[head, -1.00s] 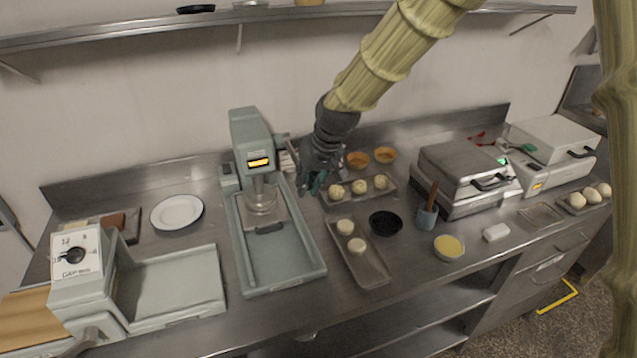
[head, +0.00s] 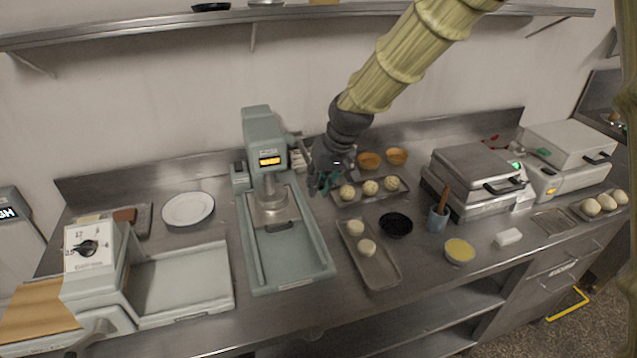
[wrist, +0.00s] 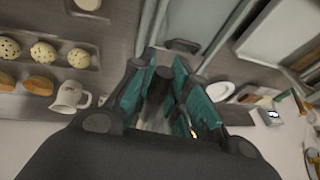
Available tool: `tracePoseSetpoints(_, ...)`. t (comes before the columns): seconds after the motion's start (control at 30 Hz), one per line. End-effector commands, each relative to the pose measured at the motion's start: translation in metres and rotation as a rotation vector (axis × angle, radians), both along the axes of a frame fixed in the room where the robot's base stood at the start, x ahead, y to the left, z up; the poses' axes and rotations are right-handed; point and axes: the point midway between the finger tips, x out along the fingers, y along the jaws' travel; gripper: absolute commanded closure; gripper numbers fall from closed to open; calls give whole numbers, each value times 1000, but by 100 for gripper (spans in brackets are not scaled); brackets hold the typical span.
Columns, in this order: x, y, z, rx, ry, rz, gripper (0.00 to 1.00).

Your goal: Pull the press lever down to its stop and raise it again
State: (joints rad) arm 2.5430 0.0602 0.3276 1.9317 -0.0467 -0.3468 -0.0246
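The press (head: 262,135) is a grey-green machine with a lit yellow display, a round metal plate under its head and a grey tray (head: 262,265) below. My gripper (head: 319,186) is just right of the press head, fingers pointing down, above the counter. In the wrist view, my gripper's teal fingers (wrist: 165,80) stand apart with a dark cylindrical grip, seemingly the press lever (wrist: 159,88), between them. They appear closed on it. In the head view my gripper hides the lever's grip, and the lever's exact height is hard to tell.
Right of the press are a tray of dough balls (head: 373,262), a dark bowl (head: 396,224) and a second dough tray (head: 393,196). A white mug (wrist: 70,97) is near my gripper. A white plate (head: 188,209) lies to the left. A wall shelf (head: 160,27) runs overhead.

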Motion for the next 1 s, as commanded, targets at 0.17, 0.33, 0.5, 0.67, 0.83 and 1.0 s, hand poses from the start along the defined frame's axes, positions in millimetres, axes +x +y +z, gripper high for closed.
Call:
tracePoseSetpoints(0.17, -4, -3, -8, -6, 13, 2, 60)
tracePoseSetpoints(0.33, -2, -2, -4, -3, 7, 1, 60)
tracePoseSetpoints(0.5, -2, 0, -1, -3, 4, 2, 60)
tracePoseSetpoints(0.67, -4, -5, 11, -1, 2, -1, 60)
tracePoseSetpoints(0.83, -10, -13, 36, -1, 0, -1, 60)
tracePoseSetpoints(1.0, -17, -21, 63, -1, 2, -1, 60)
